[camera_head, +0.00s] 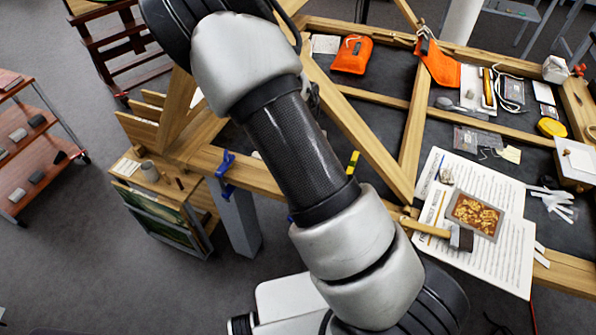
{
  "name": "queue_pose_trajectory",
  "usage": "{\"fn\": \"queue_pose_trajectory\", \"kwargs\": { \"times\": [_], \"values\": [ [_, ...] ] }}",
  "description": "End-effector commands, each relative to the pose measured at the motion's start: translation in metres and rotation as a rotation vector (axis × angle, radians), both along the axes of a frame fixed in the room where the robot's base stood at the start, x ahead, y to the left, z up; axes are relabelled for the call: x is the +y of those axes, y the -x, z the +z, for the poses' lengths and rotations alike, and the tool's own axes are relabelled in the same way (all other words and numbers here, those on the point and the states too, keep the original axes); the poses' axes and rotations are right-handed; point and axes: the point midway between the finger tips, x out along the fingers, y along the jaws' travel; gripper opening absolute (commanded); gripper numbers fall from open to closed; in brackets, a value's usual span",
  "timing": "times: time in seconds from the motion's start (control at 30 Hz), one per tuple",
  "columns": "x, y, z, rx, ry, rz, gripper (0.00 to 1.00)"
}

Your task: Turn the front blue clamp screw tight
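A blue clamp (225,172) sits on the left part of the wooden table frame's front edge, above a grey leg. Its screw is too small to make out clearly. A small bit of blue (290,218) shows at the left edge of my arm; most of whatever it belongs to is hidden behind the arm. I cannot tell which of the two is the front clamp. My grey and black arm crosses the middle of the view and covers part of the table edge. My gripper is not visible, so its distance from the clamps cannot be seen.
The wooden table frame (409,143) has diagonal beams. Printed sheets (500,262), a hammer (458,238), a framed gilt fragment (474,214) and orange pouches (351,54) lie on the table. A low cabinet (160,205) stands left of the clamp. Floor (110,270) is clear at lower left.

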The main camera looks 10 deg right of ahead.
Motion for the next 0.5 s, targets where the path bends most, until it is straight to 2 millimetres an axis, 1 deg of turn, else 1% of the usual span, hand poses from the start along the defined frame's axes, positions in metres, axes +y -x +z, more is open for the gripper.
{"fn": "queue_pose_trajectory", "kwargs": {
  "times": [0.2, 0.5],
  "values": [
    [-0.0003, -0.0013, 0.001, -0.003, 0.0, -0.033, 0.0],
    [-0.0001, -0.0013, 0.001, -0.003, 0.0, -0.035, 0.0]
  ]
}}
